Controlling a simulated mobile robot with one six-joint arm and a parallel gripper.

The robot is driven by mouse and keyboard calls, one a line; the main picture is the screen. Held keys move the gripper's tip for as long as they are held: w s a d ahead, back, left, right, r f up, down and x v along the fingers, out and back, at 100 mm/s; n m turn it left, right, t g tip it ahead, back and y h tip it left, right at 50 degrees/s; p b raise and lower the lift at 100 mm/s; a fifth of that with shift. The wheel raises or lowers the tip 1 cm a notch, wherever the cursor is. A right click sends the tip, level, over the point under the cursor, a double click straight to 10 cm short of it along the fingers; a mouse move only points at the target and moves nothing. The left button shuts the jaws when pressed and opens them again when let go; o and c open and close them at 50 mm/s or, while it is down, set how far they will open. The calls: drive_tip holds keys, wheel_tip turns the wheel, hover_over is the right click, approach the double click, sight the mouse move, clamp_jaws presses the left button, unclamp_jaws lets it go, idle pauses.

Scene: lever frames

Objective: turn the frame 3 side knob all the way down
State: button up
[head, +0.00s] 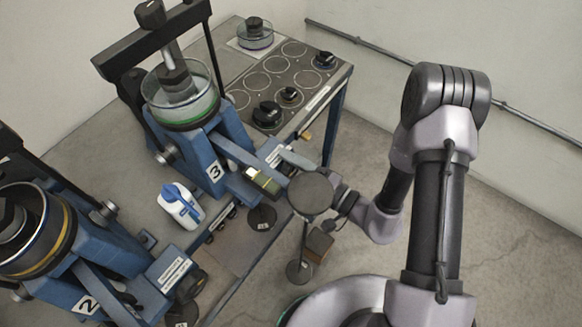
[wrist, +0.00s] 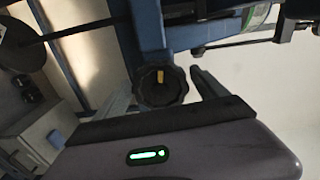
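Frame 3 (head: 214,172) is a blue lever frame with a white "3" label, at the upper middle of the head view. Its side knob (wrist: 158,92), black and scalloped with a yellow mark, is near the middle of the wrist view. The yellow mark lies at the knob's upper part in that picture. My gripper (wrist: 161,80) is open, with one finger to the left of the knob and one to the right. I cannot tell whether either finger touches it. In the head view my gripper (head: 264,181) is beside frame 3's lower end, and the knob is not clear there.
Frame 2 (head: 88,303) stands at the lower left. Behind frame 3, a panel (head: 290,75) with round recesses holds black knobs. Open floor (head: 480,220) lies to the right.

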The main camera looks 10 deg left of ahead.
sight(295, 170)
drive_tip(key=shift+b+v, duration=1.05)
drive_tip(key=shift+v, duration=1.7)
drive_tip(key=shift+s+d, duration=0.1)
drive_tip(key=shift+d, duration=0.2)
drive_tip(key=shift+o, duration=0.4)
